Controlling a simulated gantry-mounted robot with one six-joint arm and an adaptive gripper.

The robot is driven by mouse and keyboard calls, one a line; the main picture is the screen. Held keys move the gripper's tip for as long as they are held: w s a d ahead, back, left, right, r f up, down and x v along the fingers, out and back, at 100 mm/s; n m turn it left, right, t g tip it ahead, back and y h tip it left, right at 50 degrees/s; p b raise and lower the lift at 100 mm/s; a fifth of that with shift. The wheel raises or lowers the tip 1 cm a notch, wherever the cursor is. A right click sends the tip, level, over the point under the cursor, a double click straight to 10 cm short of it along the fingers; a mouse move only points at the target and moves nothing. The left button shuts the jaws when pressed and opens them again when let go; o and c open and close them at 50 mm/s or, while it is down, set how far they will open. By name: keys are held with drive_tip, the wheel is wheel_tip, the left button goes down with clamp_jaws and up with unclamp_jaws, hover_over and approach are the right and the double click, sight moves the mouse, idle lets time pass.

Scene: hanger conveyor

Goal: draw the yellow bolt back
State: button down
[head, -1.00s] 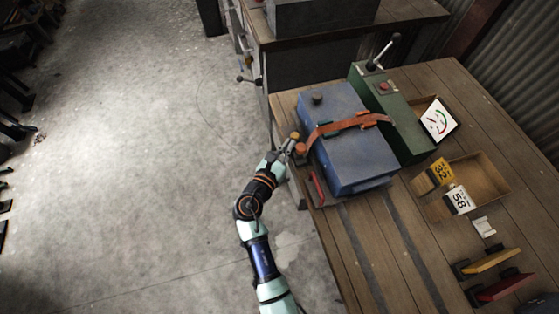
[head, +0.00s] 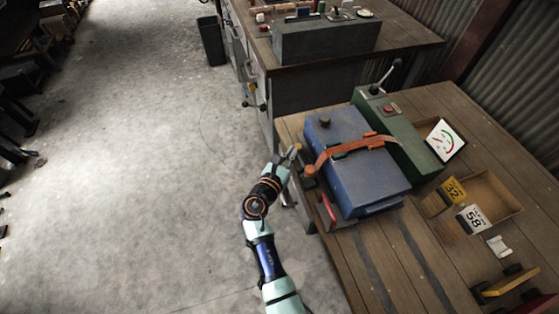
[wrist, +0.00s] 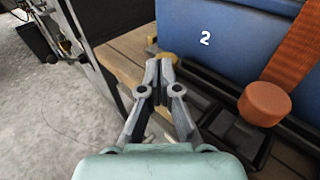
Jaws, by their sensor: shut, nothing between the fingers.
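The yellow bolt shows as a small yellow knob (wrist: 169,58) just beyond my fingertips in the wrist view, at the near edge of the blue box (wrist: 215,40). My fingertips partly cover it, and I cannot tell whether they touch it. My gripper (wrist: 158,63) is shut with nothing between its fingers. In the head view my gripper (head: 291,155) is at the left edge of the wooden table, left of the blue box (head: 350,160).
An orange round knob (wrist: 265,103) and orange strap (wrist: 298,50) are close on the right. A red handle (head: 327,212) lies by the box's left side. A green box (head: 400,130) stands behind it. Open floor (head: 150,180) lies left of the table.

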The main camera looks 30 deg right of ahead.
drive_tip(key=shift+d, duration=0.1)
drive_tip(key=shift+s+r, duration=0.1)
drive_tip(key=shift+s+a+r+p, duration=0.1)
drive_tip(key=shift+a+r+p, duration=0.1)
drive_tip(key=shift+p, duration=0.2)
drive_tip(key=f+p+v, duration=0.1)
drive_tip(key=p+v, duration=0.4)
drive_tip(key=v, duration=0.8)
drive_tip(key=shift+a+r+p, duration=0.25)
drive_tip(key=shift+a+p, duration=0.05)
drive_tip(key=shift+p, duration=0.1)
drive_tip(key=shift+s, duration=0.1)
